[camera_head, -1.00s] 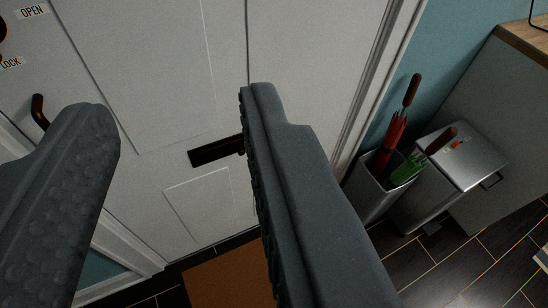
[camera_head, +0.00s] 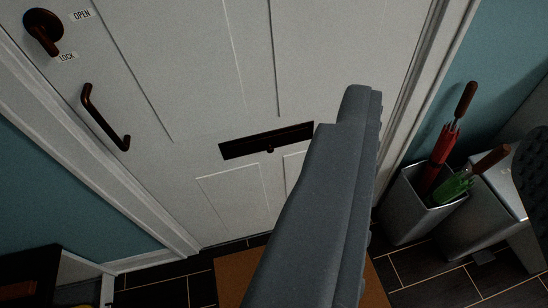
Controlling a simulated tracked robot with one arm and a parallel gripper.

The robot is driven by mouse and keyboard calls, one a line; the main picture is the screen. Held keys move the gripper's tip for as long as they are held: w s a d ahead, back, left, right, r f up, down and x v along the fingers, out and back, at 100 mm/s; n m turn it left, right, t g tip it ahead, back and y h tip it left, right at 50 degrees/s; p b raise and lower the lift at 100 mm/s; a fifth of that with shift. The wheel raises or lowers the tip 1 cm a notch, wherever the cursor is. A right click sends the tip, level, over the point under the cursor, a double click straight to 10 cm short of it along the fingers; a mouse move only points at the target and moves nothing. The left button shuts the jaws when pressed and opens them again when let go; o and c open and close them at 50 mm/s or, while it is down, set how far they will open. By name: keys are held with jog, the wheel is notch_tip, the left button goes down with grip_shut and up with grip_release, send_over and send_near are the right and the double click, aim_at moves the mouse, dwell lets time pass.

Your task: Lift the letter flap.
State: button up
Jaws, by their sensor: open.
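The letter flap (camera_head: 252,145) is a dark, narrow plate set across the white door (camera_head: 200,90), with a small knob (camera_head: 270,149) at its lower edge. It appears closed, flush with the door. My gripper (camera_head: 447,118) is open and empty. One grey finger stands right of the flap in the picture, its tip above and to the right of the flap's right end. The other finger shows only partly at the right edge. The flap lies left of both fingers, outside the gap between them. I cannot tell how far the fingers are from the door.
A curved door handle (camera_head: 102,120) and a lock knob (camera_head: 43,30) are on the door's left side. A metal umbrella stand (camera_head: 412,212) with red and green umbrellas is at the right, beside a metal bin (camera_head: 496,185). An orange-brown mat (camera_head: 232,282) lies below the door.

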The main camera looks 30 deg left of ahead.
jog(key=d+f+p+x, duration=0.1)
jog(key=d+x, duration=0.1)
jog(key=x, duration=1.1)
jog(key=w+a+f+n+t+y+p, duration=0.15)
jog(key=w+a+f, duration=0.25)
jog(key=w+f, duration=0.65)
jog(key=w+a+f+n+t+y+p, duration=0.1)
jog(key=w+a+f+n+y+p, duration=0.15)
jog(key=w+f, duration=0.8)
jog(key=n+y+b, duration=0.1)
jog(key=n+y, duration=0.2)
jog(key=y, duration=0.6)
send_near(271, 152)
jog(key=shift+t, duration=0.35)
jog(key=x, duration=0.7)
jog(key=shift+s+a+f, duration=0.1)
jog(key=shift+a+f, duration=0.1)
jog(key=shift+f, duration=0.1)
jog(key=shift+w+a+r, duration=0.2)
jog(key=shift+w+r, duration=0.15)
jog(key=shift+w, duration=0.1)
jog(key=shift+c, duration=0.3)
